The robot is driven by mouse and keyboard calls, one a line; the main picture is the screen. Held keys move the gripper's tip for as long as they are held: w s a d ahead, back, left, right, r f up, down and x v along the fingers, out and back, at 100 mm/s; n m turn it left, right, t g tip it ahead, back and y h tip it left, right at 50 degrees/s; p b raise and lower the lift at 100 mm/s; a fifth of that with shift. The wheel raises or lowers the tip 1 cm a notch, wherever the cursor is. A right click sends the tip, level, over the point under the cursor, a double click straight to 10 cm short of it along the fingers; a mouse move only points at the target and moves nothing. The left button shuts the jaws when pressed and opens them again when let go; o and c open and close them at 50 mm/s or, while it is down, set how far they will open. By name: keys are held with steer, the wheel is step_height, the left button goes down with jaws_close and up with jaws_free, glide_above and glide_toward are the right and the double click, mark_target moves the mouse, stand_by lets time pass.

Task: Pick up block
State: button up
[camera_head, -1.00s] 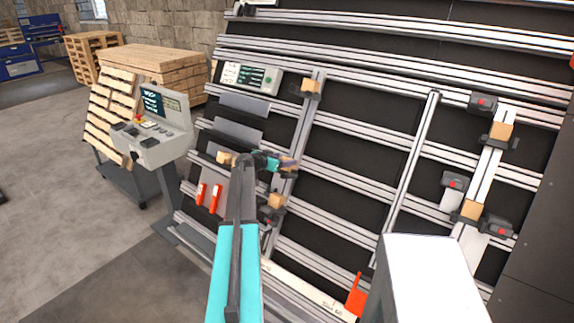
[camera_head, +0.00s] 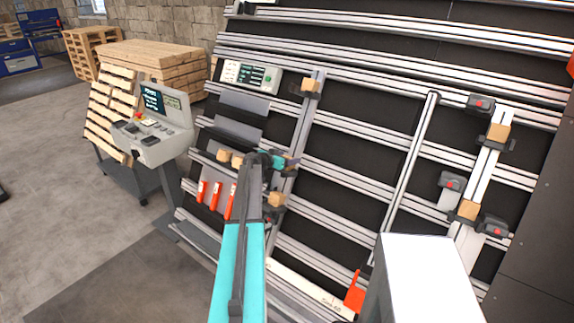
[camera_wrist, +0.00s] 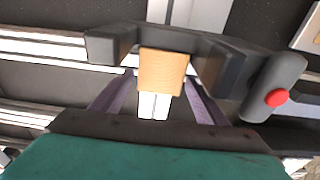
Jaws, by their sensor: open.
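In the wrist view, a light wooden block (camera_wrist: 162,72) sits in a dark bracket (camera_wrist: 218,58) on a metal rail. My gripper (camera_wrist: 157,88) is open, with one purplish finger on each side of the block's near end. I cannot tell whether either finger touches it. In the head view, my gripper (camera_head: 285,160) is at the left upright of the rack and hides most of what is in front of it. Another wooden block (camera_head: 277,199) is just below it, and one (camera_head: 311,86) is higher on the same upright.
Two small wooden blocks (camera_head: 237,160) are left of my gripper, above several orange-red clips (camera_head: 216,196). More blocks sit in brackets on the right upright (camera_head: 500,131). A control console (camera_head: 160,130) and pallets (camera_head: 150,68) stand left. Grey floor (camera_head: 60,190) is open there.

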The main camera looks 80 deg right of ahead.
steer(key=c, duration=1.2)
steer(key=shift+o, duration=0.2)
steer(key=shift+r+b, duration=1.9)
steer(key=shift+r, duration=3.15)
